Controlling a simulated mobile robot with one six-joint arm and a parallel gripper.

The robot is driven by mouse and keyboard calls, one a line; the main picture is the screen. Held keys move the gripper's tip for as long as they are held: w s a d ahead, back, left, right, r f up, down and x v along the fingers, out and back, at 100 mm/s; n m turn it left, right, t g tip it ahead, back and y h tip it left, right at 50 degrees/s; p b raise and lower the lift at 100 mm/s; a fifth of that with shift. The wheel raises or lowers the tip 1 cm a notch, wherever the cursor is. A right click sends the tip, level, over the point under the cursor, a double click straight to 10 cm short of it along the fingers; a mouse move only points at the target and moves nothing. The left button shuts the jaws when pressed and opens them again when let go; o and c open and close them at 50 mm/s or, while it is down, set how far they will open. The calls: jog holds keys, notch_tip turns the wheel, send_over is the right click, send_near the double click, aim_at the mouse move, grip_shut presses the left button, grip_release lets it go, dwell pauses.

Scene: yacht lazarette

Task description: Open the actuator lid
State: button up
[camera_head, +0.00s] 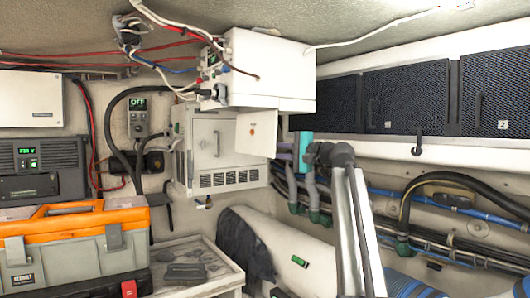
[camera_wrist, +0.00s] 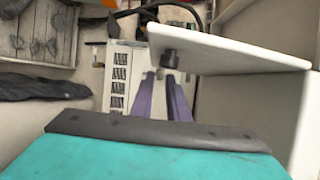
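A white wall box (camera_head: 275,75) hangs below the ceiling, with sockets and wires on its left side. A flat pale panel (camera_head: 256,133) with a small orange mark hangs under it; I take this as the lid. In the wrist view a pale panel (camera_wrist: 230,52) sticks out from a white box at the right, with a black knob (camera_wrist: 170,58) near its left end. My gripper (camera_wrist: 161,77) has two purple fingers with a narrow gap between them. Their tips are close below the knob; contact cannot be told. In the head view my teal gripper body (camera_head: 304,150) is right of the panel.
A grey vented cabinet (camera_head: 215,150) stands below and left of the white box. An orange-topped toolbox (camera_head: 70,235) is at the lower left. Dark mesh lockers (camera_head: 405,95) and hoses (camera_head: 450,185) line the right wall. A pale crate (camera_head: 195,270) stands low at centre left.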

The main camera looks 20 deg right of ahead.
jog(key=b+v, duration=0.1)
jog(key=v, duration=0.8)
jog(key=shift+s+d, duration=0.2)
jog(key=shift+s, duration=0.05)
